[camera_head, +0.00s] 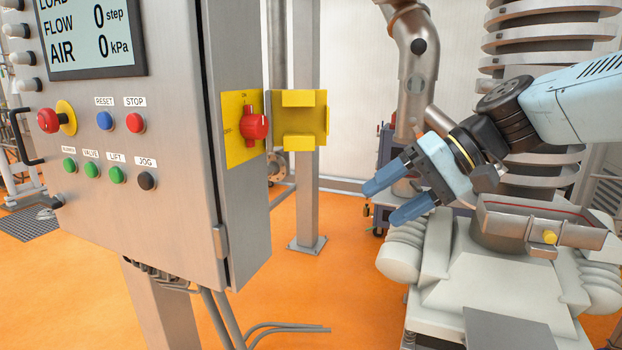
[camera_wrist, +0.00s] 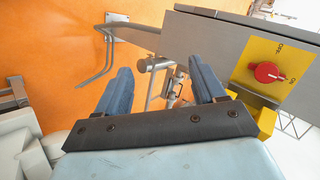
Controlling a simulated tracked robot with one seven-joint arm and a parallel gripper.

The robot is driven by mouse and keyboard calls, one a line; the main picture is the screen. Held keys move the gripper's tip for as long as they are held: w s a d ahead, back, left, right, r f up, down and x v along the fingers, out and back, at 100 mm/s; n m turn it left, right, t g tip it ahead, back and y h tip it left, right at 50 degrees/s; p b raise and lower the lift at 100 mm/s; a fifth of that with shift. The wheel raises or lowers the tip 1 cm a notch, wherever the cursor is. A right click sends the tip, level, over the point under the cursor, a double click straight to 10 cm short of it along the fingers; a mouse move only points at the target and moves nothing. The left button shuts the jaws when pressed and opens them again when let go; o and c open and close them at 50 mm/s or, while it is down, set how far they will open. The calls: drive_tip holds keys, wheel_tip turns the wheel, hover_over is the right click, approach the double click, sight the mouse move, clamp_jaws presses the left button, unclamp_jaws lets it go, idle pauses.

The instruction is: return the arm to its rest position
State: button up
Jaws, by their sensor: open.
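My gripper (camera_head: 388,198) is at the right of the head view, its two blue fingers apart and pointing left and slightly down. Nothing is between them. It hangs in free air over my own base, to the right of the control cabinet (camera_head: 243,225) and apart from it. In the wrist view the two blue fingers (camera_wrist: 160,88) are also spread with a gap between them. My arm is bent, its pale blue link coming in from the right edge. The red rotary switch (camera_head: 254,127) on its yellow plate stands on the cabinet's side; it also shows in the wrist view (camera_wrist: 267,72).
A yellow bracket (camera_head: 318,121) juts out beside the switch, near a steel post (camera_head: 305,190). Grey conduits (camera_head: 285,328) run out under the cabinet. A thick metal pipe (camera_head: 417,70) stands behind my gripper. Orange floor between cabinet and base is mostly clear.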

drive_tip(key=s+d+f+t+h, duration=0.2)
drive_tip(key=d+f+h, duration=0.1)
drive_tip(key=d+h, duration=0.2)
drive_tip(key=s+d+f+m+t+h, duration=0.1)
drive_tip(key=d+f+t+h, duration=0.1)
drive_tip(key=d+f+h, duration=0.1)
drive_tip(key=shift+s+d+h, duration=0.4)
drive_tip(key=shift+d+h, duration=0.5)
drive_tip(key=shift+d, duration=0.35)
drive_tip(key=shift+c, duration=0.4)
